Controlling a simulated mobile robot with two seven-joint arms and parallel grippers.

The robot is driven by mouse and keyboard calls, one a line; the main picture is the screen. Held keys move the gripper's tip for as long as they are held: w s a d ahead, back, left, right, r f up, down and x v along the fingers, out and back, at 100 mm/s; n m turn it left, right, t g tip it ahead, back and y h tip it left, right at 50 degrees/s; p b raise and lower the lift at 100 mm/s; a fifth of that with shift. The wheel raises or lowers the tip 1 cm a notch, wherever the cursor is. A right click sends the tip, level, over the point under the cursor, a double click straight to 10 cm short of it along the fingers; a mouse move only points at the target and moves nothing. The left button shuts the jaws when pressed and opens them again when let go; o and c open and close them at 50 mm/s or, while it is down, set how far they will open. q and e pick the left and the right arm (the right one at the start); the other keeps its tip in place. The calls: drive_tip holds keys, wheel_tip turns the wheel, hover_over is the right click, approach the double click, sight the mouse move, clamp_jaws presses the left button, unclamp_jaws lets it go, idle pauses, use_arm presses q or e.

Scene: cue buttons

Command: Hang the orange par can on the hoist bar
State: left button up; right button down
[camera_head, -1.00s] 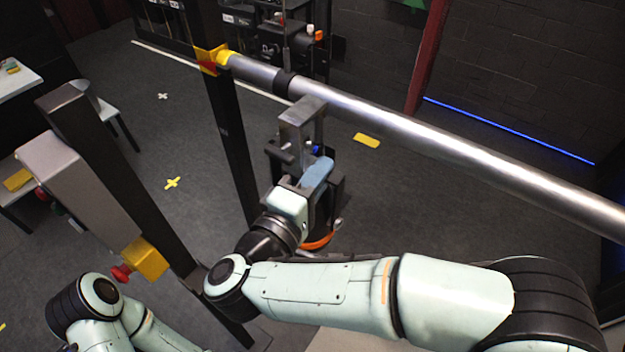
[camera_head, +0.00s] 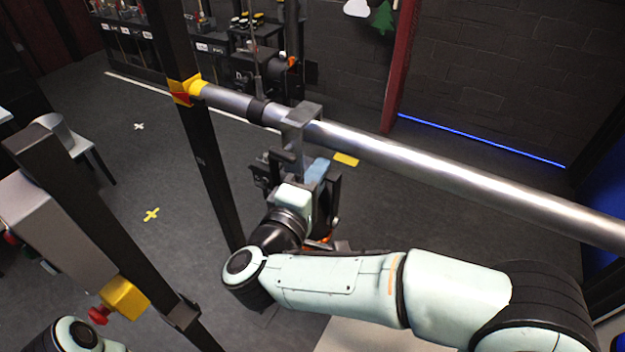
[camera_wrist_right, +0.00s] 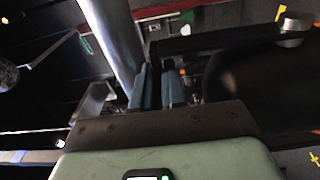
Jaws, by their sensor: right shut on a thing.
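The hoist bar (camera_head: 430,166) is a shiny steel tube running from the yellow end fitting at left to the right edge. The par can (camera_head: 325,240) is mostly hidden behind my right gripper and wrist; an orange part of its rim shows below. Its grey hook clamp (camera_head: 303,112) overlaps the bar in the head view, just right of a black collar; I cannot tell whether it bears on the bar. My right gripper (camera_head: 316,172) is shut on the par can's dark bracket. The wrist view shows its blue fingertips (camera_wrist_right: 159,88) below the bar (camera_wrist_right: 112,38). My left gripper is not in view.
A dark upright post (camera_head: 205,150) stands at the bar's left end. A grey control box with a red button (camera_head: 98,314) and yellow block is on the near left post. Racks stand behind. The bar right of the clamp is clear.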

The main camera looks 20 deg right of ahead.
drive_tip(key=shift+w+d+r, duration=0.15)
drive_tip(key=shift+w+d, duration=0.2)
drive_tip(key=shift+d, duration=0.1)
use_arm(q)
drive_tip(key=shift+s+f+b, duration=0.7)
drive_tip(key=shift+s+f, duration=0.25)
use_arm(e)
drive_tip(key=shift+w+d+f, duration=1.25)
drive_tip(key=shift+d, duration=0.2)
